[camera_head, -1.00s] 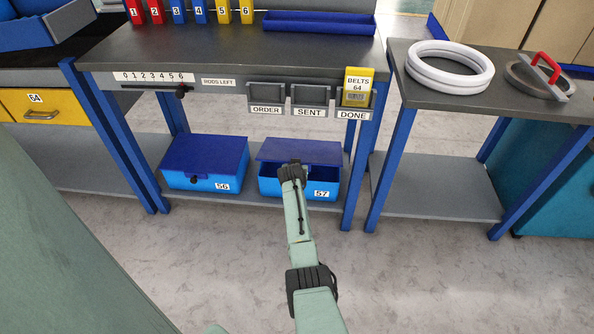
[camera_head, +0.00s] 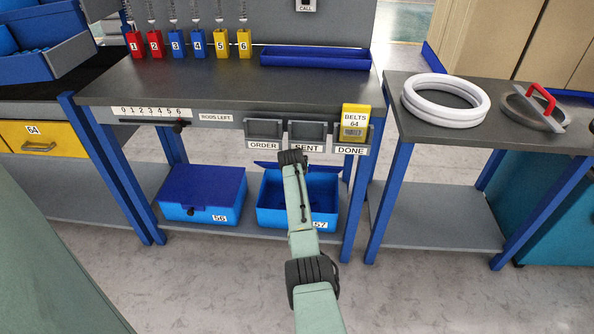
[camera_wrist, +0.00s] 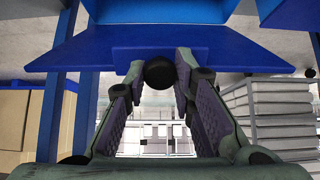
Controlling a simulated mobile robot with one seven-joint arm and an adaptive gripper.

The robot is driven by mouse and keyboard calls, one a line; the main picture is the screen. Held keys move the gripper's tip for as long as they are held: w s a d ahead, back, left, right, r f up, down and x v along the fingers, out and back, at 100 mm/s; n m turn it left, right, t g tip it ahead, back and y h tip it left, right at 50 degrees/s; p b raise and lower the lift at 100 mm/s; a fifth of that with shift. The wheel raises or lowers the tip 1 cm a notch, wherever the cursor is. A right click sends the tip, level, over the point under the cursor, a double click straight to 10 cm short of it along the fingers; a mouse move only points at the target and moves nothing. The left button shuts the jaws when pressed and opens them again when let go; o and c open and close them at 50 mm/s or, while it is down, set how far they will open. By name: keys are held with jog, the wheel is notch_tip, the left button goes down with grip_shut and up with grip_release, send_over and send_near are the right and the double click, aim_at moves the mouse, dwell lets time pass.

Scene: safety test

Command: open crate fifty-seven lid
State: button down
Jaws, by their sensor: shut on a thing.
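Crate fifty-seven (camera_head: 270,217) is a blue box on the lower shelf of the middle workbench, its label partly behind my arm. It stands open and its blue inside shows. Its dark blue lid (camera_head: 265,165) is raised at the back, mostly hidden behind my arm in the head view. In the wrist view the lid (camera_wrist: 225,48) spans the top, with a round black knob (camera_wrist: 159,73) at its edge. My gripper (camera_wrist: 160,77) has its fingers shut on this knob. The fingertips are hidden in the head view.
Closed crate 56 (camera_head: 203,192) stands to the left on the same shelf. ORDER, SENT and DONE holders (camera_head: 306,134) hang from the bench front above the crate; a yellow BELTS card (camera_head: 354,118) is in DONE. Bench legs (camera_head: 355,205) flank the shelf. Floor in front is clear.

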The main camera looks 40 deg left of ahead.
jog(key=shift+r, duration=0.2)
jog(key=c, duration=1.6)
grip_release()
jog(key=shift+c, duration=0.2)
jog(key=o, duration=0.3)
jog(key=shift+f, duration=0.15)
jog(key=v, duration=1.2)
